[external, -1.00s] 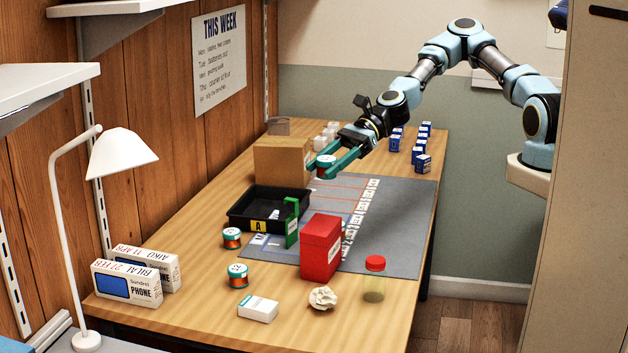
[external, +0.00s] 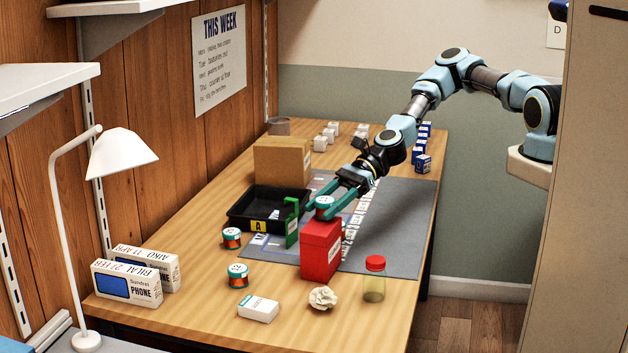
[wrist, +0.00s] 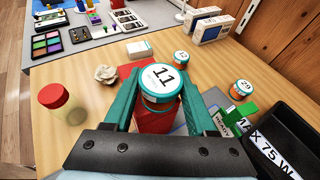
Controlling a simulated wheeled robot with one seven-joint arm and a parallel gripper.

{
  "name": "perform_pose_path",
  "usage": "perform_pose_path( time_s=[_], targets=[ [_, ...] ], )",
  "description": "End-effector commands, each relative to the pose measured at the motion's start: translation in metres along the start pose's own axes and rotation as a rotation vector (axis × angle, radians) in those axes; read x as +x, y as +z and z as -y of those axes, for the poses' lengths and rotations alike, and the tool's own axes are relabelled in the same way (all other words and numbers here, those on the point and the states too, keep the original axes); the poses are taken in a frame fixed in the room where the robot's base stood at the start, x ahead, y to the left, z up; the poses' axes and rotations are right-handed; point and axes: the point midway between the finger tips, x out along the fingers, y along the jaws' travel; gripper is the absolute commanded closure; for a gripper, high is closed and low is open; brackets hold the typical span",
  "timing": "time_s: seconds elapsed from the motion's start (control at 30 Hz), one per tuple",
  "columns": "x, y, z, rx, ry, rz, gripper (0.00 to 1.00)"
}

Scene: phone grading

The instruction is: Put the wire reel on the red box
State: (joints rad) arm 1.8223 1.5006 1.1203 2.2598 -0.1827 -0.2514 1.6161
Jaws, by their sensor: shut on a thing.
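My gripper (external: 323,209) is shut on a wire reel (external: 324,201), with a teal finger on either side of it. The reel has a white top marked 11 and an orange wire band; it also shows in the wrist view (wrist: 158,80). The red box (external: 320,250) stands upright on the table directly below the held reel. Red surfaces of the box show around and under the reel in the wrist view. The reel is upright at the box's top; I cannot tell whether it touches.
Two similar reels (external: 231,238) (external: 238,276) stand left of the box. A green bracket (external: 292,228) and black tray (external: 240,222) are close by on the left. A red-lidded jar (external: 374,280), crumpled paper (external: 323,298) and small white box (external: 258,309) are in front.

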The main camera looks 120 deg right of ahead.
Motion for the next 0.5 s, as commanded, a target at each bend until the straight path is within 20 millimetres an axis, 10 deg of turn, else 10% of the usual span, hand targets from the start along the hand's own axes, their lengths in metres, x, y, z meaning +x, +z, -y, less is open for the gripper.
perform_pose_path(
  time_s=[0.13,0.17,0.5],
  targets=[
    [0.0011,-0.0027,-0.0001,0.001,0.0,0.0,0.97],
    [0.0007,-0.0018,-0.0001,0.001,0.0,0.0,0.4],
    [0.0005,-0.0015,0.0,0.0,0.0,0.0,0.13]
  ],
)
